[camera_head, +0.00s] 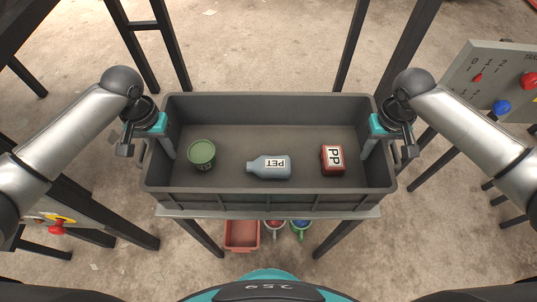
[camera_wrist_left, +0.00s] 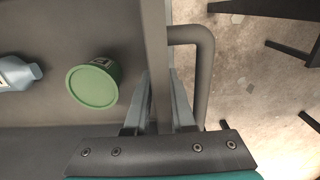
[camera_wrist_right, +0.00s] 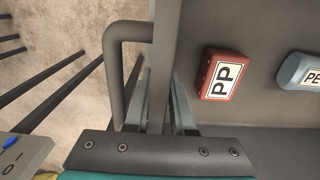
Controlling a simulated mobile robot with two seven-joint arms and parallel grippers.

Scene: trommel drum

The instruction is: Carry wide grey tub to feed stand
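The wide grey tub (camera_head: 270,203) stands level on a stand (camera_head: 190,213) in the head view. It holds a green round can (camera_head: 201,155), a grey-blue PET bottle (camera_head: 268,167) and a red PP block (camera_head: 333,159). My left gripper (camera_head: 168,148) is at the tub's left wall, one finger on each side of it; the left wrist view shows both fingers closed against the wall (camera_wrist_left: 155,40). My right gripper (camera_head: 368,147) grips the right wall (camera_wrist_right: 165,40) the same way. The fingertips' lower ends are partly hidden.
Below the tub's front are a red bin (camera_head: 241,235) and smaller red and green containers (camera_head: 300,228). A control panel with red and blue buttons (camera_head: 500,80) stands at right. Dark frame legs (camera_head: 150,45) rise behind. A yellow-and-red stop button (camera_head: 57,228) is at lower left.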

